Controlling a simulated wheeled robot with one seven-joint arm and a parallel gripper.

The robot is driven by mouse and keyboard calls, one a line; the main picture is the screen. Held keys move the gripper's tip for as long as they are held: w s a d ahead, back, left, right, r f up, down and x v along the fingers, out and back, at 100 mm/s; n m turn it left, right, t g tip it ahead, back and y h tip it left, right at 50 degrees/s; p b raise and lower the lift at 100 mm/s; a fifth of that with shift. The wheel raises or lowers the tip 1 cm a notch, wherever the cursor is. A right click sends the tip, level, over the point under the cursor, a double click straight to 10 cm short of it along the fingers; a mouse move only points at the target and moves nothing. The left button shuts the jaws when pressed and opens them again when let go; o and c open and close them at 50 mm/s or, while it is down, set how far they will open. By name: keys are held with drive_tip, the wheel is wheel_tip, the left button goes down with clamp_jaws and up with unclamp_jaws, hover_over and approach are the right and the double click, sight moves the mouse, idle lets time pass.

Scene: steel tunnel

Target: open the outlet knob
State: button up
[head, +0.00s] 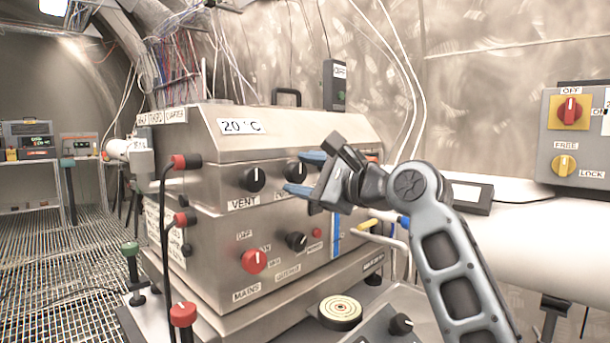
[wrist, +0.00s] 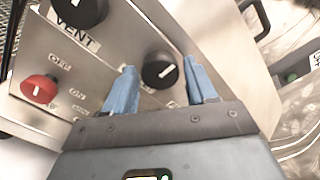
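A steel control box (head: 215,220) carries a black knob (head: 252,179) labelled VENT. To its right is a second black knob (head: 295,171), whose label is mostly hidden by my gripper; I take it for the outlet knob. My gripper (head: 303,174) is open in front of this second knob, one blue finger above it and one below. In the wrist view the second knob (wrist: 159,69) shows between the two fingertips (wrist: 162,76), with a gap on either side. Its white pointer line shows slanted there. The VENT knob (wrist: 80,10) lies to the upper left.
A red mains knob (head: 254,261), a small black knob (head: 296,241) and a small red button (head: 317,233) sit lower on the panel. A panel with red and yellow switches (head: 573,135) is at far right.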

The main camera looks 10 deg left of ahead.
drive_tip(key=c, duration=0.8)
